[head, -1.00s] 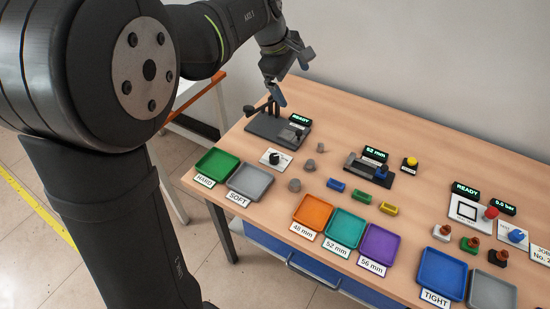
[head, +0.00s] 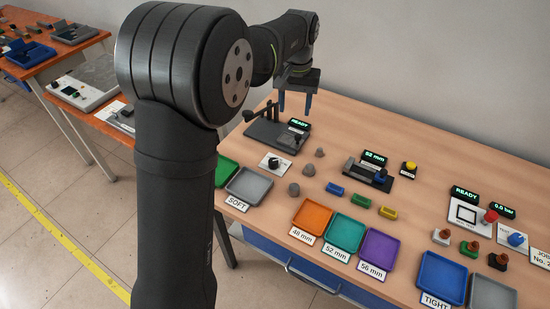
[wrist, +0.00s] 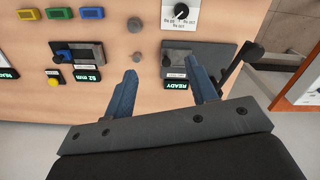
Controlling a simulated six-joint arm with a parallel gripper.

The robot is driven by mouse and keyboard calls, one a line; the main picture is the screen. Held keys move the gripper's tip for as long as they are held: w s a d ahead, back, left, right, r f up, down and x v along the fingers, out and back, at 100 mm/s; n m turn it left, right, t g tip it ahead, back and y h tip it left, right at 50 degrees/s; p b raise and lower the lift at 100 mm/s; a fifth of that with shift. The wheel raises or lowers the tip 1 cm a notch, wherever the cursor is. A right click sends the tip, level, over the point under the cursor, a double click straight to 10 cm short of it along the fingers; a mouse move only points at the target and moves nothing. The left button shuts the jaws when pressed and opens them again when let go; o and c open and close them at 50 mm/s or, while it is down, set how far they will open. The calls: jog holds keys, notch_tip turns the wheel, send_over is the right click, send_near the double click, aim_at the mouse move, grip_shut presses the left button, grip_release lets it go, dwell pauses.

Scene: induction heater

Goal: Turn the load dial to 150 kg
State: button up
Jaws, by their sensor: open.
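A black dial (head: 273,162) sits on a white plate at the left part of the table, in front of the dark tester with a lever (head: 272,134). It appears to be the load dial. My gripper (head: 295,104) is open and empty, fingers pointing down, above the back of the table near the tester's READY display. In the wrist view my gripper (wrist: 162,64) has its blue fingers apart, with the dial beyond them.
Grey cylindrical pieces (head: 308,170) stand right of the dial. Green and grey (head: 250,185) trays lie in front of it. A gauge fixture (head: 367,172) with a 52 mm display is further right. The wall (head: 420,60) rises behind the table.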

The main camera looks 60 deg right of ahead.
notch_tip(320, 180, down, 4)
jog(key=d+r+m+t+y, duration=0.1)
jog(key=m+t+y, duration=0.1)
jog(key=m, duration=0.5)
jog(key=m+t+y, duration=0.1)
jog(key=m, duration=0.4)
send_near(274, 161)
jog(key=x, duration=0.8)
jog(key=shift+w+a+f, duration=0.1)
jog(key=shift+f, duration=0.3)
jog(key=c, duration=1)
